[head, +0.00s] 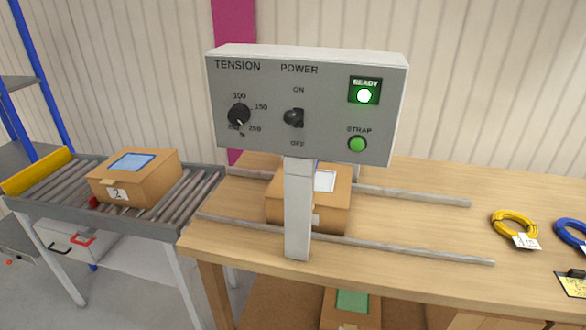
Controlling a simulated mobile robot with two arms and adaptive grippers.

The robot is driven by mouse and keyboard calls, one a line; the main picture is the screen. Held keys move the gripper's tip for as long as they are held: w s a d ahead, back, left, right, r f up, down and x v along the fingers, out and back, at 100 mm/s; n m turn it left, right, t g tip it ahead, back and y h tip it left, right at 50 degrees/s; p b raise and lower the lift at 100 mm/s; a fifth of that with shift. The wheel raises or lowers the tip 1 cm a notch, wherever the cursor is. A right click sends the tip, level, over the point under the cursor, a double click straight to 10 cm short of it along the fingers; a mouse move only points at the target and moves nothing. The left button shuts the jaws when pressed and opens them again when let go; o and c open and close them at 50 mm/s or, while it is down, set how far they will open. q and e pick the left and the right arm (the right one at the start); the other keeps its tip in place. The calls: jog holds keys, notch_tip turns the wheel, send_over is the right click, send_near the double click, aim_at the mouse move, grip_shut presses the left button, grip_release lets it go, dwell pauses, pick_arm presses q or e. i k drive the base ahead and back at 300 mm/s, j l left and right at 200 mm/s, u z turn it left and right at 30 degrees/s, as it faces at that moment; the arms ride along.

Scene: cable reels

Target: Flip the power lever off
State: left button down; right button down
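The grey control panel (320,130) stands on a post (298,215) at the wooden table, facing me. The black power lever (294,118) sits under the word POWER, between the ON mark above and the OFF mark below. Its knob points toward the left, and I cannot tell clearly which mark it is set to. The READY lamp (364,95) at the panel's upper right glows bright. The green STRAP button (357,144) is below it, and the tension dial (239,115) is on the left. Neither of my grippers is in view.
A box (275,205) stands behind the post between metal rails on the wooden table (400,225). Another box (136,180) labelled 2 sits on the roller conveyor (187,200) at left. Yellow (514,226) and blue (571,235) cable coils lie at right. The space before the panel is clear.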

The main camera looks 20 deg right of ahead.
aim_at(291, 116)
jog(key=l, duration=0.5)
jog(key=i+l, duration=0.15)
jog(key=l, duration=0.85)
jog(key=i+z, duration=0.05)
